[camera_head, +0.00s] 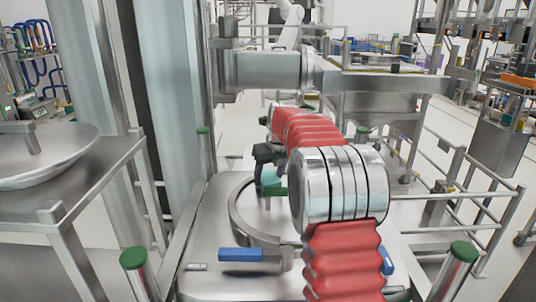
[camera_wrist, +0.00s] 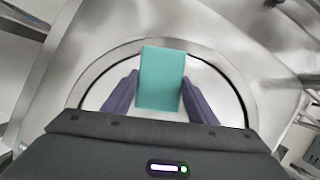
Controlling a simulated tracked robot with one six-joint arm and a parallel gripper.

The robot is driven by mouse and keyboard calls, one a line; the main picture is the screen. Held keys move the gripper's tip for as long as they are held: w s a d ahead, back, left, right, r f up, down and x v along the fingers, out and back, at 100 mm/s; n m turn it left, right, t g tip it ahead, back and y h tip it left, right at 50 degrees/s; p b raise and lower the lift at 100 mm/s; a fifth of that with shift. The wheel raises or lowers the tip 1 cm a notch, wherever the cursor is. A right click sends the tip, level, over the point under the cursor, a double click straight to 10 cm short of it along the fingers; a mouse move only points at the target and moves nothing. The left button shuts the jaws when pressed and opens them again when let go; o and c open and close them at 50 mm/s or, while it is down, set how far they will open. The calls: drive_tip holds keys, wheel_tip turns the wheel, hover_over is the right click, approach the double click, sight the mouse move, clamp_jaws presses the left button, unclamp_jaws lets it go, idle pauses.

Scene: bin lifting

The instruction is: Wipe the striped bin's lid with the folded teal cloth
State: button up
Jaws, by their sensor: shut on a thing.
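My gripper (camera_wrist: 161,82) is shut on the folded teal cloth (camera_wrist: 162,68), which sits between its two purple fingers in the wrist view. The cloth also shows small in the head view (camera_head: 270,178), partly hidden by my arm. Below it is a metal bin top with a round lid (camera_wrist: 215,92), pale inside a dark rim. In the head view the round rim (camera_head: 240,212) of this bin is partly behind my arm. The cloth is over the lid; I cannot tell whether it touches. No stripes can be made out on the bin.
Blue handles (camera_head: 240,254) lie near the front of the bin top. Green-capped posts (camera_head: 133,258) stand at its corners. A metal table with another round lid (camera_head: 45,155) is at the left. Metal railings (camera_head: 455,195) run along the right.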

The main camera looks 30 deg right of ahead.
drive_tip(key=shift+r, duration=4)
drive_tip(key=shift+s+d, duration=0.1)
drive_tip(key=shift+d, duration=0.05)
